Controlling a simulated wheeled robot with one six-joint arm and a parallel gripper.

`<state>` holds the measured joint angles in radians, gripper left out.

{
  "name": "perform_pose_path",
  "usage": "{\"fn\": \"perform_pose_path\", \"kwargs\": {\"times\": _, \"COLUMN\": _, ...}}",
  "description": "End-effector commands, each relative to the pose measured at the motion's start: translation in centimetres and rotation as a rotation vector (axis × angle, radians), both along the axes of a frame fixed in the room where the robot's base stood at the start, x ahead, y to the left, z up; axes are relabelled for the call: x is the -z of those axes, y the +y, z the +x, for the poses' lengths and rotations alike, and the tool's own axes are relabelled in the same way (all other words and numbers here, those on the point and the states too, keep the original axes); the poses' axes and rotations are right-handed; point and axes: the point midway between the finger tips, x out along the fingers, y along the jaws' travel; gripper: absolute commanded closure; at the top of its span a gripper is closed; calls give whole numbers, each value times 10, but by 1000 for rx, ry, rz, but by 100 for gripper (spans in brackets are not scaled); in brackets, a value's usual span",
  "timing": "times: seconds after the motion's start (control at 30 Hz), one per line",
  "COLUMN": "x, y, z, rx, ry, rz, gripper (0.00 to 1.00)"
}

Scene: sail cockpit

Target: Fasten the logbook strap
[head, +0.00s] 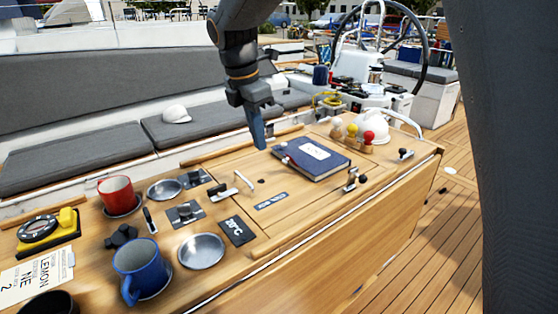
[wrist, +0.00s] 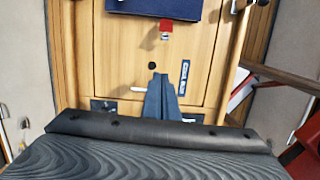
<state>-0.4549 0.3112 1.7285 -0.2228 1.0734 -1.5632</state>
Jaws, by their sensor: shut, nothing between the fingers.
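The dark blue logbook (head: 315,163) with a white label lies on the wooden table. Its lower edge shows at the top of the wrist view (wrist: 152,9). A small red tab (wrist: 166,25), which looks like the strap's end, sticks out from that edge with a small pale piece below it. In the head view the tab is only a tiny mark at the book's near left edge. My gripper (head: 259,139) is shut and empty, above the table and left of the book. In the wrist view its blue-grey fingers (wrist: 160,98) point towards the book, apart from the tab.
A red mug (head: 117,195), a blue mug (head: 143,270) and metal dishes stand at the table's near left. Several coloured pegs and a white domed thing (head: 366,131) stand beyond the book. Small latches (head: 352,180) sit on the table by the book's right side.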

Motion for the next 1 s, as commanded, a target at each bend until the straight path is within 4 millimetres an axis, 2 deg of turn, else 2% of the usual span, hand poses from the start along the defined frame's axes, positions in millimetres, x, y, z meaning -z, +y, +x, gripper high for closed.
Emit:
{"fn": "perform_pose_path", "kwargs": {"times": 0.3, "x": 0, "y": 0, "z": 0, "rx": -5, "ry": 0, "rz": 0, "gripper": 100}}
{"fn": "perform_pose_path", "kwargs": {"times": 0.47, "x": 9, "y": -2, "z": 1, "rx": -4, "ry": 1, "rz": -1, "gripper": 100}}
{"fn": "perform_pose_path", "kwargs": {"times": 0.67, "x": 40, "y": -7, "z": 4, "rx": -2, "ry": 4, "rz": -2, "gripper": 100}}
{"fn": "perform_pose_path", "kwargs": {"times": 0.9, "x": 87, "y": -15, "z": 10, "rx": -3, "ry": 5, "rz": -2, "gripper": 100}}
{"fn": "perform_pose_path", "kwargs": {"times": 0.97, "x": 98, "y": -16, "z": 11, "rx": -2, "ry": 4, "rz": -1, "gripper": 100}}
{"fn": "perform_pose_path", "kwargs": {"times": 1.0, "x": 95, "y": -21, "z": 14, "rx": 0, "ry": 1, "rz": 1, "gripper": 100}}
